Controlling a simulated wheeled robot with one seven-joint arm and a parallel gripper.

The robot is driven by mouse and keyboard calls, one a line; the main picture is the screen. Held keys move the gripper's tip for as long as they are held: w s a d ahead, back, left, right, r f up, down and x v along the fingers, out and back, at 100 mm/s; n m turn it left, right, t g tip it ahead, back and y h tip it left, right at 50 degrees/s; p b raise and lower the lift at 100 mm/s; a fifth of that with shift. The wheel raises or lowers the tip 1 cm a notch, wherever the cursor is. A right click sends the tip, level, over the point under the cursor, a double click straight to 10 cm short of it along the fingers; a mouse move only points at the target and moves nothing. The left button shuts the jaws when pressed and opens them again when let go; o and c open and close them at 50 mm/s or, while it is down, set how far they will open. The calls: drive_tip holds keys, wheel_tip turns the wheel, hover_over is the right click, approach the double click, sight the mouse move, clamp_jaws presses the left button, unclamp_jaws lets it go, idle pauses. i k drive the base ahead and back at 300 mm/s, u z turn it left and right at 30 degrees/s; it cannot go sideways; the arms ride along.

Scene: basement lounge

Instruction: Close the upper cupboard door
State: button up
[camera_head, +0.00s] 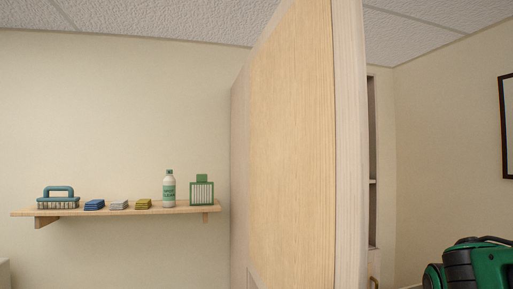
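The upper cupboard door (290,150) is a tall pale wooden panel standing wide open in the middle of the view. Its thick free edge (350,140) points toward me, and its broad face is turned to the left. A narrow strip of the cupboard's open inside (372,150), with shelf edges, shows just right of the door. The rest of the cupboard is hidden behind the door. My gripper is not recognisable in this view.

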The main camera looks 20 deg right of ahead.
sight(307, 202)
drive_tip(key=u, duration=0.05)
drive_tip(key=i, duration=0.1)
drive_tip(key=z, duration=0.65)
drive_tip(key=k, duration=1.35)
drive_tip(key=u, duration=1.35)
drive_tip(key=i, duration=1)
